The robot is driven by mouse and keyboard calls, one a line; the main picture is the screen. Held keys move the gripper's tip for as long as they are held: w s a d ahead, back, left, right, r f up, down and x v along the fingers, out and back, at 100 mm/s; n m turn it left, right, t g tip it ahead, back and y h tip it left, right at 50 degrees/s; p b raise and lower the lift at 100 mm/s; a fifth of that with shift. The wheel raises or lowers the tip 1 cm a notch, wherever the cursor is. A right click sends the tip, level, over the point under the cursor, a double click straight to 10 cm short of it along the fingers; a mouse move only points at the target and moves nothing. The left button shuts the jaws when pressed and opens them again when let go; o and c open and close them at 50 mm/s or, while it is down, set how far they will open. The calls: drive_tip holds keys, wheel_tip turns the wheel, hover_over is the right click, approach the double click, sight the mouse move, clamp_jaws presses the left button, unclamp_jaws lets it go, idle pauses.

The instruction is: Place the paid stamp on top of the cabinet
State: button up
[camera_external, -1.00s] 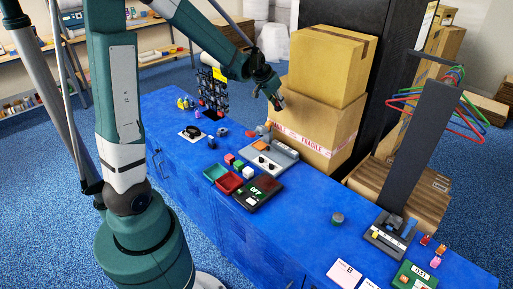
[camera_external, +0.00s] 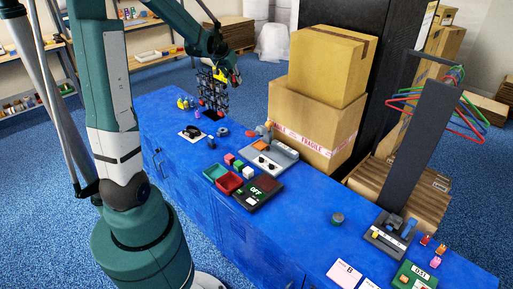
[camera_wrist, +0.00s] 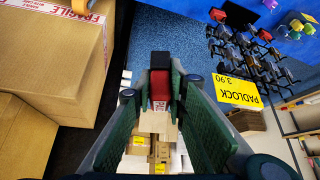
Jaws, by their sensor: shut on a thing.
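My gripper (camera_external: 236,80) is shut on the paid stamp (camera_wrist: 160,88), a small red and black block with white lettering on its red side. The stamp sits between the green finger pads in the wrist view; in the external view it is too small to make out clearly. My gripper is in the air above the back left of the blue counter, beside the padlock rack. A tall black cabinet-like body (camera_external: 384,85) stands behind the stacked cartons; its top is out of frame. The blue counter (camera_external: 300,215) has door fronts, and I cannot tell which is the cabinet.
The padlock rack (camera_external: 212,95), with a yellow sign (camera_wrist: 238,91), is close to my gripper. Two stacked cartons (camera_external: 318,125) stand at the counter's back. A grey device (camera_external: 270,157), trays (camera_external: 228,182) and a dark post (camera_external: 418,150) occupy the counter. Its right middle is mostly clear.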

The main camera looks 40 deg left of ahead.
drive_tip(key=s+a+n, duration=0.2)
drive_tip(key=s+a, duration=0.2)
drive_tip(key=a, duration=0.6)
drive_tip(key=s+a+f+n+g+y+b, duration=0.1)
drive_tip(key=s+a+f+n+g, duration=0.1)
drive_tip(key=s+a+f+n, duration=0.2)
drive_tip(key=s+a+f+n+g+y+b, duration=0.1)
drive_tip(key=s+a+f+n, duration=0.3)
drive_tip(key=a+f, duration=0.6)
drive_tip(key=s+a+f+n+g+y+b, duration=0.2)
drive_tip(key=s+a+f, duration=0.5)
drive_tip(key=a, duration=0.9)
drive_tip(key=s+n+g, duration=0.1)
drive_tip(key=n, duration=0.1)
drive_tip(key=shift+f+n+y, duration=0.3)
drive_tip(key=shift+f+b, duration=0.7)
drive_tip(key=shift+f, duration=2.4)
drive_tip(key=shift+f+b, duration=0.35)
drive_tip(key=shift+f, duration=1.55)
drive_tip(key=shift+f, duration=0.2)
